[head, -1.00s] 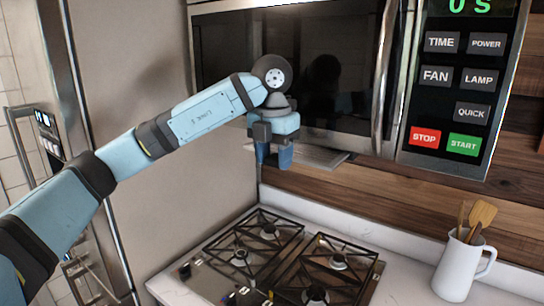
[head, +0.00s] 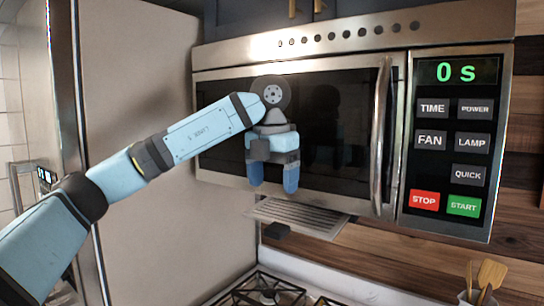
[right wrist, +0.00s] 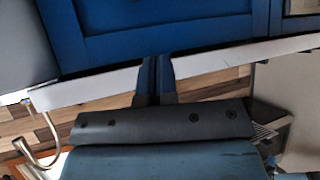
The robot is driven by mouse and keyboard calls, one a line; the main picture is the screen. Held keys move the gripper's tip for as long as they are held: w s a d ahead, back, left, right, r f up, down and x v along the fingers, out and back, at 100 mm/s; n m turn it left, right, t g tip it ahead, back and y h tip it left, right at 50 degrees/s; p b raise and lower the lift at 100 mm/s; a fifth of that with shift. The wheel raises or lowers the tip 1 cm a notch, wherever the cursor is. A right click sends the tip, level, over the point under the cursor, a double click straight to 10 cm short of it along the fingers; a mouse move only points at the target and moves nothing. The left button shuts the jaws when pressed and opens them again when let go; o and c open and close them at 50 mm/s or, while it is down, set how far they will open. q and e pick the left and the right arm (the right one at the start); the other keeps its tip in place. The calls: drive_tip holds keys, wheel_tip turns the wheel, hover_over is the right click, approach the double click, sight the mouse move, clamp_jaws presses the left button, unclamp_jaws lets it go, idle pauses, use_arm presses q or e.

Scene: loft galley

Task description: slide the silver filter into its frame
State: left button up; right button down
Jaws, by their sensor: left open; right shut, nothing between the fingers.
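The silver filter (head: 300,217) is a slatted metal panel under the microwave's lower edge in the head view. My left gripper (head: 273,184) is open and empty, fingers pointing down in front of the microwave door, above the filter in the picture. My right gripper (right wrist: 156,72) is shut and empty in the right wrist view, with a blue panel beyond it.
The microwave (head: 325,120) has a vertical handle (head: 382,135) right of my left gripper. A gas stove (head: 265,292) lies below. A utensil jug (head: 478,297) stands at the lower right. A tall light panel (head: 150,130) is on the left.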

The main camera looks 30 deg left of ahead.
use_arm(q)
wheel_tip(320, 180, up, 5)
drive_tip(key=shift+s, duration=0.1)
idle(0.3)
